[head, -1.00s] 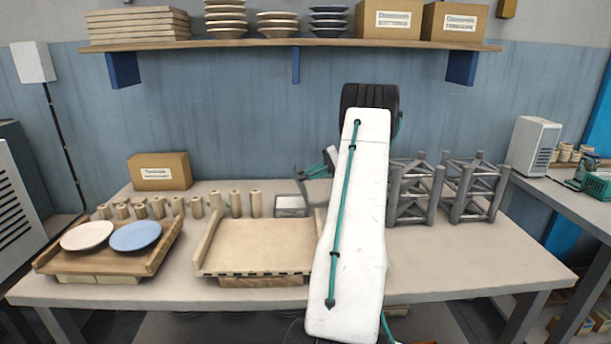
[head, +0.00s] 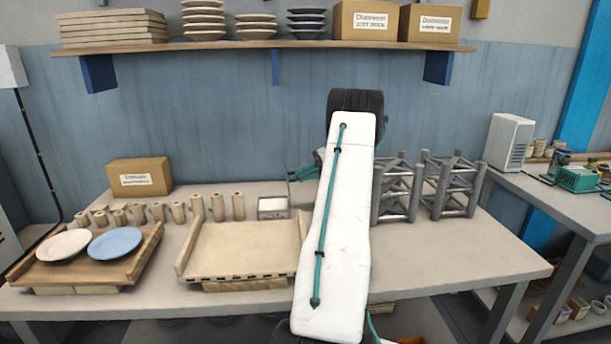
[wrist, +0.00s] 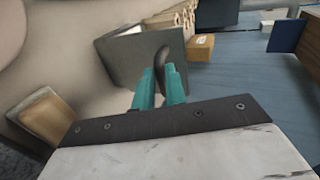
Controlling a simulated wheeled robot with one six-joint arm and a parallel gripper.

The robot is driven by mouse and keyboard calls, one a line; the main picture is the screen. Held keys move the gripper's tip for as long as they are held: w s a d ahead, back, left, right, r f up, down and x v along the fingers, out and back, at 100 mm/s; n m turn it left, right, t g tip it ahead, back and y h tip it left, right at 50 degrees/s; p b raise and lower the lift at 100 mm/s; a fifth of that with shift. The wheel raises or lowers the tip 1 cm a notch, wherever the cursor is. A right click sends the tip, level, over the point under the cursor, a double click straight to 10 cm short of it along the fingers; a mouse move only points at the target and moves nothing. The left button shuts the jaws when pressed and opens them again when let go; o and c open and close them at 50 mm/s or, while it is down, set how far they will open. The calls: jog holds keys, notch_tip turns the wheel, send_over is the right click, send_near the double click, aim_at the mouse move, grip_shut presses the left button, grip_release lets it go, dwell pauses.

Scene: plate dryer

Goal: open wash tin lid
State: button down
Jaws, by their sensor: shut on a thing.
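The wash tin (head: 273,207) is a small grey square box with a pale inside, standing on the table behind the tan slotted board. My gripper (wrist: 161,82) has teal fingers shut on the dark curved handle (wrist: 161,58) at the lid's edge. In the head view my gripper (head: 314,168) is partly hidden by my white arm, just right of and above the tin.
Several beige cups (head: 178,212) stand left of the tin. A wooden tray (head: 45,270) with two plates and the tan board (head: 245,248) lie in front. Grey metal frames (head: 398,190) stand to the right. The table's right front is clear.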

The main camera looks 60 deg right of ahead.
jog(key=c, duration=1.5)
grip_release()
jog(key=shift+w+a+f, duration=0.15)
jog(key=shift+a+f, duration=0.05)
jog(key=shift+f, duration=0.9)
jog(key=shift+o, duration=0.2)
jog(key=shift+s+d+r, duration=0.1)
jog(key=shift+s, duration=0.1)
jog(key=v, duration=0.8)
jog(key=shift+r, duration=0.2)
jog(key=shift+w, duration=0.15)
